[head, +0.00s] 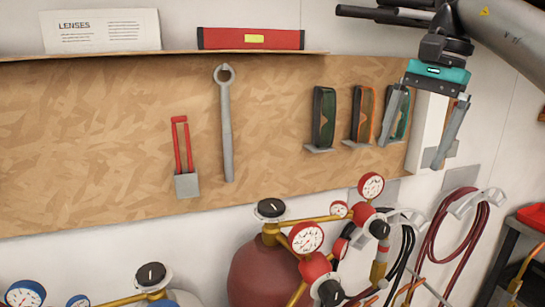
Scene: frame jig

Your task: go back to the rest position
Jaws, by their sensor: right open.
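My right gripper (409,158) comes in from the upper right, in front of the right end of the chipboard panel (90,130). Its two grey fingers are wide apart and point down and a little left. Between and behind them shows a white upright block (429,122); I cannot tell whether the fingers touch it. The left finger partly covers a pair of safety glasses with a teal edge (402,125). Nothing is clearly held. My left gripper is not in view.
Dark glasses (323,117) and orange-edged glasses (362,115) sit on small wall holders. A wrench (226,125) and a red lockout hasp (181,145) hang further left. Below stand a red gas cylinder (262,272) with gauges (306,238) and coiled hoses (455,235).

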